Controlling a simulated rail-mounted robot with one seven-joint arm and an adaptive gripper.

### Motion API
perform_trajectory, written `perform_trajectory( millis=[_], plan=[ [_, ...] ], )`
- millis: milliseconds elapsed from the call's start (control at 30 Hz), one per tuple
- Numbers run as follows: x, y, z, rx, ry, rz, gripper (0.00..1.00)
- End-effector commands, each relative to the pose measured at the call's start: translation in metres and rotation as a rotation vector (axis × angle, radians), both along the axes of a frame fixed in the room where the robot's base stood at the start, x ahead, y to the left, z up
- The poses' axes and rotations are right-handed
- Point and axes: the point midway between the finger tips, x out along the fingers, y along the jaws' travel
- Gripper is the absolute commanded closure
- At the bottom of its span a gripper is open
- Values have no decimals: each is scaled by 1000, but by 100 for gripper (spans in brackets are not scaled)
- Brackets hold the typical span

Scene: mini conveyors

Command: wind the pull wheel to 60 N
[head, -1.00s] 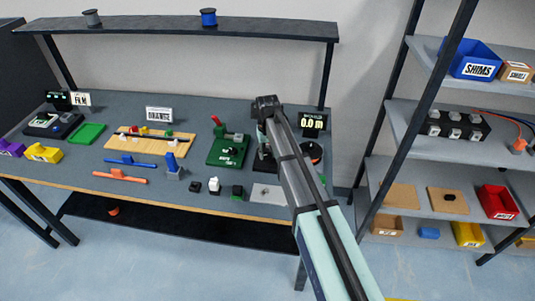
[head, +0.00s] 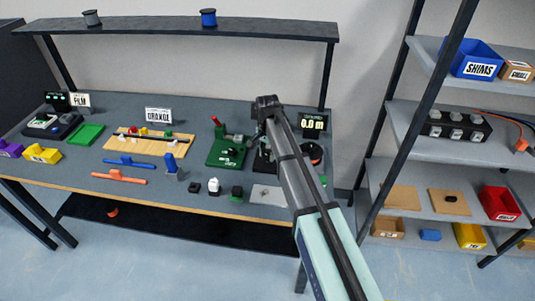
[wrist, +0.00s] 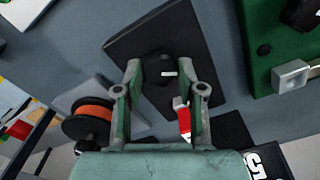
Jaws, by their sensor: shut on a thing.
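A dark round wheel or knob (wrist: 157,72) with a white mark sits on a dark square plate (wrist: 118,47) in the wrist view. My gripper (wrist: 162,78) is over the plate, with its two grey-green fingers shut on either side of the dark wheel. A red and white piece (wrist: 186,121) shows by the right finger; I cannot tell what it belongs to. In the head view my arm hides most of this device. A black display (head: 314,122) behind it reads 0.0 with a unit like m; no 60 N reading is visible.
An orange spool (wrist: 88,118) stands left of my fingers in the wrist view. A green fixture (head: 228,151) with a red lever stands close to the left of my arm. A wooden board (head: 150,144) with small parts lies farther left. A shelf rack (head: 430,145) stands at right.

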Motion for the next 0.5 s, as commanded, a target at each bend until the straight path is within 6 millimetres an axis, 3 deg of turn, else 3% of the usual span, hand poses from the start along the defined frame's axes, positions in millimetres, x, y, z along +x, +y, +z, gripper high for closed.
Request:
perform_trajectory(
  millis=[500],
  plan=[
    [-1, 0, -1, -1, 4, -137, 96]
  ],
)
